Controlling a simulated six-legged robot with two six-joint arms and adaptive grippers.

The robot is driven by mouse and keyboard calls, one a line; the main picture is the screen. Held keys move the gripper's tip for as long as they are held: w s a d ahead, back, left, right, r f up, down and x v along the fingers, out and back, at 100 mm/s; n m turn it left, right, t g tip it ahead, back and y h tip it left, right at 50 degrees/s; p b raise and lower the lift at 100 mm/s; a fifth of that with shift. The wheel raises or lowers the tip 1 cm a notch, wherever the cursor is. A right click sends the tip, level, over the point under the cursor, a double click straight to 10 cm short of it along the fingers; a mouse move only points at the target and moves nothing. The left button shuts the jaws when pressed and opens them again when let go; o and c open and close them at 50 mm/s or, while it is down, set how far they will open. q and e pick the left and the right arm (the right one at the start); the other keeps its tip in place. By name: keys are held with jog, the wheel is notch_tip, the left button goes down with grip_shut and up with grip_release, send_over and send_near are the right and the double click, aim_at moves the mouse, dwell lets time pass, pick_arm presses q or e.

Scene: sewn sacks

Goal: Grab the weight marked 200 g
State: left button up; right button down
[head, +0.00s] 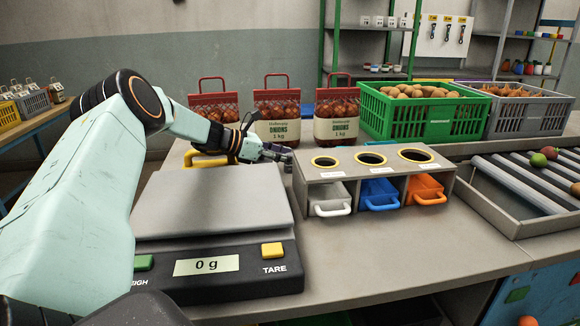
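No weight with a readable 200 g mark shows in the head view. My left arm comes in from the left and reaches over the back of the scale. My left gripper (277,152) is behind the scale's back right corner, in front of the onion sacks. Its dark fingers are small and seen side-on, so I cannot tell whether they are open or shut, or whether they touch anything. The scale (212,203) has a bare grey plate and reads 0 g. My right gripper is not in view.
A grey holder (447,183) with three round holes and white, blue and orange drawers stands right of the scale. Several red onion sacks (336,127), a green crate (395,121) and a grey crate (530,112) line the back. A roller conveyor (520,183) is at right. The front bench is clear.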

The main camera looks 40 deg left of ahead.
pick_arm(q)
jog(key=shift+s+a+r, duration=0.1)
jog(key=shift+s+a, duration=0.05)
jog(key=shift+s, duration=0.05)
jog(key=c, duration=0.3)
jog(key=shift+w, duration=0.25)
jog(key=c, duration=0.4)
jog(key=shift+s, duration=0.15)
grip_shut()
